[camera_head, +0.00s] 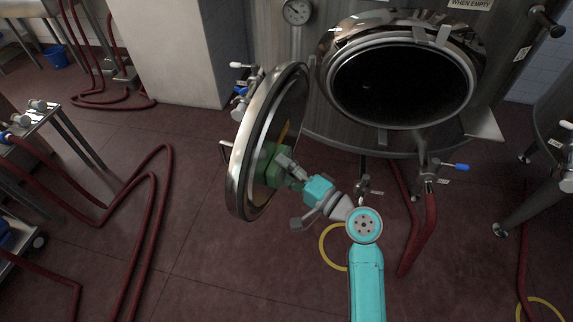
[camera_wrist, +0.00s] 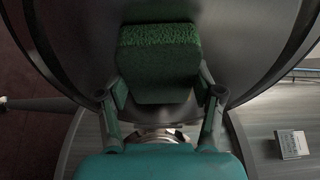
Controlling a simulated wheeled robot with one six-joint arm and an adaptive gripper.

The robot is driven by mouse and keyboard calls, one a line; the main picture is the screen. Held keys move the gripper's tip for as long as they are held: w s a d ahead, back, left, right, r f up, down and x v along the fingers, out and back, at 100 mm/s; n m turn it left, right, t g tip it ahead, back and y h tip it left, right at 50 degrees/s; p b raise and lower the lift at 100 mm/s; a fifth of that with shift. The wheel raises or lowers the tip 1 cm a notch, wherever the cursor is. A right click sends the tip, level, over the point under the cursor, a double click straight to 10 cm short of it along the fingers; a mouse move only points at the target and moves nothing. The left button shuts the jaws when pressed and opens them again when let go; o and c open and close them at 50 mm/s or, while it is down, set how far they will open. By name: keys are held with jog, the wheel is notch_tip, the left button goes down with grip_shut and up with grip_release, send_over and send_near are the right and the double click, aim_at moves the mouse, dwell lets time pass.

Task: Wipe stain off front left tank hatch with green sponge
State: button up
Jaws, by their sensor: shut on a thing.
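The tank hatch (camera_head: 240,150) is a round metal door with a dark inner face, swung open to the left of the tank opening. My gripper (camera_head: 278,163) is shut on the green sponge (camera_head: 266,158) at the lower part of the hatch's inner face. In the wrist view the sponge (camera_wrist: 158,62) sits between the two fingers (camera_wrist: 162,95), with the grey hatch surface (camera_wrist: 235,40) close behind it. I cannot tell for sure whether the sponge touches the hatch.
The steel tank (camera_head: 400,135) has a dark round opening (camera_head: 400,85) right of the hatch. Valves (camera_head: 430,170) and red hoses (camera_head: 425,230) hang below it. A cart (camera_head: 40,125) and more red hoses (camera_head: 145,215) are at left. The floor (camera_head: 215,255) between is mostly clear.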

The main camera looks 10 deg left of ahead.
aim_at(281, 171)
jog(key=shift+s+a, duration=0.25)
jog(key=shift+s, duration=0.95)
jog(key=shift+a+r, duration=0.15)
jog(key=shift+r, duration=1.3)
jog(key=shift+w+d, duration=0.45)
jog(key=shift+w, duration=2.05)
jog(key=shift+w+d, duration=0.5)
jog(key=shift+w, duration=2.05)
jog(key=shift+w+d, duration=0.45)
jog(key=shift+w, duration=2.05)
jog(key=shift+s+a+f, duration=0.1)
jog(key=shift+s+a, duration=0.25)
jog(key=shift+s, duration=1.4)
jog(key=shift+s+a+r, duration=0.1)
jog(key=shift+s+a, duration=0.2)
jog(key=shift+s, duration=1.45)
jog(key=shift+s+a+f, duration=0.1)
jog(key=shift+s+a, duration=0.25)
jog(key=shift+s, duration=1.4)
jog(key=shift+s+a, duration=0.15)
jog(key=shift+s, duration=1)
jog(key=shift+s+a, duration=0.1)
jog(key=shift+s, duration=1.05)
jog(key=shift+d, duration=0.15)
jog(key=shift+s+d, duration=0.2)
jog(key=shift+d, duration=1.25)
jog(key=shift+s+d, duration=0.15)
jog(key=shift+d, duration=1.3)
